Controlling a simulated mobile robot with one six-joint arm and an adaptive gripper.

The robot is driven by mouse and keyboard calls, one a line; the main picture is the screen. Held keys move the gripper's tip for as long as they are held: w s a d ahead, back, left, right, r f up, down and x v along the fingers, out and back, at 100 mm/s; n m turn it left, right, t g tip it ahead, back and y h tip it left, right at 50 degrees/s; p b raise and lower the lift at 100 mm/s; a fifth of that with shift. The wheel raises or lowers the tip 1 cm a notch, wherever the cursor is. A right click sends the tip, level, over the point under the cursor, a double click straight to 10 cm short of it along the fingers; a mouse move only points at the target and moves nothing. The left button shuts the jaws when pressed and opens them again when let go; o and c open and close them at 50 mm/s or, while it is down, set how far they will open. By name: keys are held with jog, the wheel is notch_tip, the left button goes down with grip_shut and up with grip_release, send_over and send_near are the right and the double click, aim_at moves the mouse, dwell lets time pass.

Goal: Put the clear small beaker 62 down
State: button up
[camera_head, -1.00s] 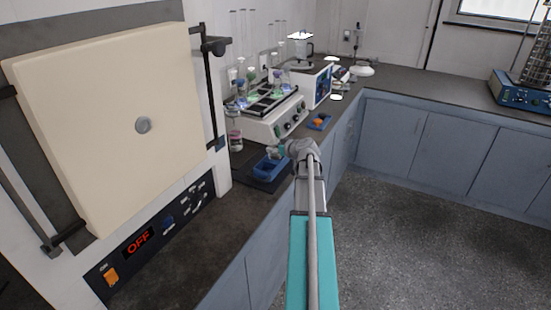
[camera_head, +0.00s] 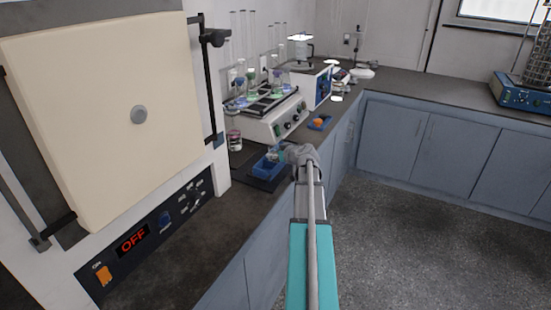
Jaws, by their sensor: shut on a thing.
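My gripper (camera_head: 283,150) is at the far end of my arm, over the dark counter beside the oven. It is shut on a small clear beaker (camera_head: 272,156), which is tiny and hard to make out here. The beaker is over or at a blue tray (camera_head: 266,170) on the counter; I cannot tell whether it touches the tray. My wrist hides part of the tray's right side.
A white shaker (camera_head: 275,122) with several flasks stands behind the tray. A jar (camera_head: 234,140) is to its left. A small blue tray with an orange item (camera_head: 319,122) lies further back. The oven (camera_head: 105,120) reads OFF. The near counter (camera_head: 185,250) is clear.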

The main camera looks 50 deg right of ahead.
jog(key=shift+f, duration=0.2)
dwell(0.3)
jog(key=o, duration=0.9)
jog(key=shift+c, duration=0.2)
jog(key=shift+r, duration=0.15)
jog(key=shift+s+r, duration=0.1)
jog(key=shift+r, duration=0.05)
jog(key=p+v, duration=0.4)
jog(key=v, duration=0.7)
jog(key=shift+s+p, duration=0.35)
jog(key=shift+s, duration=0.05)
